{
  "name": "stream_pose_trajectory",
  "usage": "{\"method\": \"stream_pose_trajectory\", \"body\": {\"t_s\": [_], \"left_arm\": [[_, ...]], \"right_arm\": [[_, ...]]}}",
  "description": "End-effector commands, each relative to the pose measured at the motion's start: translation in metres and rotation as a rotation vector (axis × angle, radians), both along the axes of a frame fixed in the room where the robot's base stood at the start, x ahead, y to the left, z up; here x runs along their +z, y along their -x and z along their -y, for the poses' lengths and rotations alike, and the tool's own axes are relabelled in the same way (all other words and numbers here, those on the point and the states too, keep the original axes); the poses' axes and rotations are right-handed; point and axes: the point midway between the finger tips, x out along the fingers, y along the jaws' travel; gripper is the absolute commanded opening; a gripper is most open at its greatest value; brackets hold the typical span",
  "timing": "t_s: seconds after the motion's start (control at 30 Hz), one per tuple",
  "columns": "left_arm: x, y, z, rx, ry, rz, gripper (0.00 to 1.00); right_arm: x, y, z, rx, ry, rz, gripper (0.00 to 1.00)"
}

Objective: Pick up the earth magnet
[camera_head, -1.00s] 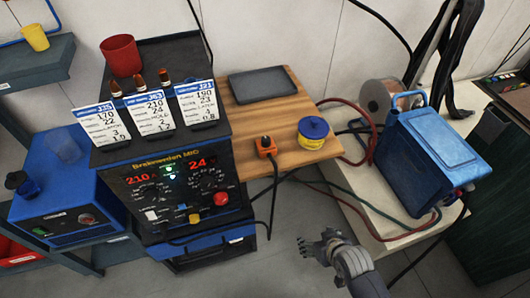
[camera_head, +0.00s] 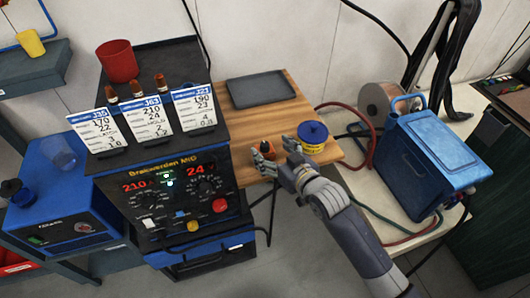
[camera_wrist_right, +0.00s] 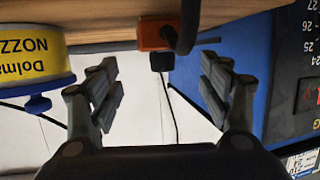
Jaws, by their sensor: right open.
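The earth magnet, an orange block (camera_head: 267,153) with a black top and a black cable, sits on the wooden board near its front edge. It also shows in the right wrist view (camera_wrist_right: 153,34), top centre, with the cable crossing its right part. My right gripper (camera_head: 277,160) is at the board's front edge, just right of and in front of the block, partly hiding it. In the right wrist view the fingers (camera_wrist_right: 160,82) are spread and empty, with the block beyond them, between their lines. My left gripper is out of view.
A yellow tin with a blue lid (camera_head: 313,134) stands close to the right of my gripper; its label shows in the wrist view (camera_wrist_right: 30,55). The welding machine (camera_head: 178,190) with its cards is to the left. A dark tray (camera_head: 261,86) lies behind.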

Motion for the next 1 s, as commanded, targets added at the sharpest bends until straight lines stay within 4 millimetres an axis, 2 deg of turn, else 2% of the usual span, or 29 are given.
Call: {"method": "stream_pose_trajectory", "body": {"t_s": [0.23, 0.57, 0.67, 0.9, 1.0], "left_arm": [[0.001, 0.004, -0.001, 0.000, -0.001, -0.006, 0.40], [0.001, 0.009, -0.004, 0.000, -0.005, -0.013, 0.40], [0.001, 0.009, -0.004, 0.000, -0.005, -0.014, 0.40], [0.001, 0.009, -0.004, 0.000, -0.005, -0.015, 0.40], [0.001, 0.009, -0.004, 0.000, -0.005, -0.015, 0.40]], "right_arm": [[-0.007, -0.029, -0.017, 0.000, 0.001, 0.000, 0.72], [-0.010, -0.034, -0.021, 0.000, 0.001, 0.000, 0.72], [-0.010, -0.034, -0.020, 0.000, 0.001, 0.000, 0.53], [-0.010, -0.034, -0.020, 0.000, 0.001, 0.000, 0.00], [-0.006, -0.035, -0.021, 0.000, -0.003, 0.007, 0.00]]}}
